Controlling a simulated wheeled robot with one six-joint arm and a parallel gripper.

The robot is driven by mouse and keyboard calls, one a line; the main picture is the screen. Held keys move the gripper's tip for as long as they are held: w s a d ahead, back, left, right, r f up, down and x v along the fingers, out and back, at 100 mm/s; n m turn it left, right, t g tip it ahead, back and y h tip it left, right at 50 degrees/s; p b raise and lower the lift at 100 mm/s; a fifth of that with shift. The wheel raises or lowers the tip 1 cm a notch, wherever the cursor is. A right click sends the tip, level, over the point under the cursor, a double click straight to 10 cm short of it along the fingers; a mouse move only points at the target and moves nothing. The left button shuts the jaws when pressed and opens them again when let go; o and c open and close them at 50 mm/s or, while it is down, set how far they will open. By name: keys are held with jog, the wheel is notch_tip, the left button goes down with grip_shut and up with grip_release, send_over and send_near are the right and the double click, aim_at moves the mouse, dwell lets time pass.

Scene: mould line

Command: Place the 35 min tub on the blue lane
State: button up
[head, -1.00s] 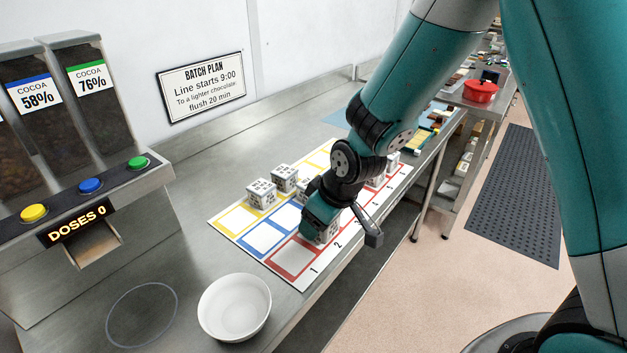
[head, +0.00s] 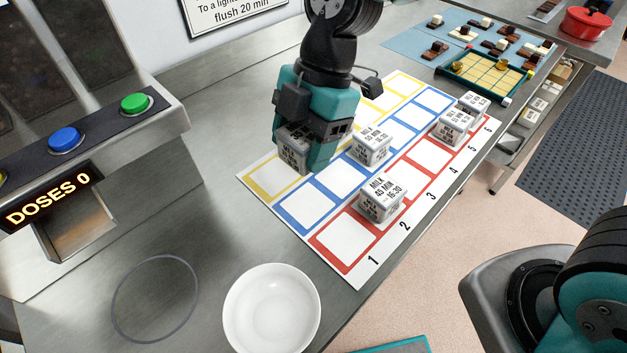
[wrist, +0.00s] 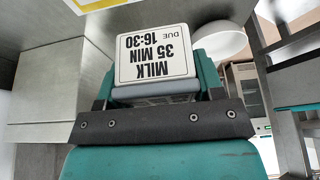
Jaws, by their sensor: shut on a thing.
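My gripper (head: 303,150) is shut on a pale tub (head: 292,147). In the wrist view its label reads MILK 35 MIN, DUE 16:30 (wrist: 153,55). In the head view it hangs over or at the near part of the yellow lane (head: 272,180); its exact height is unclear. The blue lane (head: 305,208) is the middle row of the mat, with its first two squares bare. A tub (head: 371,145) sits in its third square. The gripper hides part of the yellow lane.
A 45 MIN tub (head: 381,197) stands on the red lane (head: 345,236), with two more tubs (head: 455,126) farther along it. A white bowl (head: 271,308) and the dispenser (head: 60,205) are at the front and left. The bare counter (head: 215,235) lies between.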

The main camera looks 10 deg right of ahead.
aim_at(299, 211)
notch_tip(299, 211, down, 12)
jog(key=shift+f+p, duration=0.1)
jog(key=shift+p, duration=0.2)
jog(key=shift+f, duration=0.2)
jog(key=o, duration=1)
jog(key=shift+r, duration=0.1)
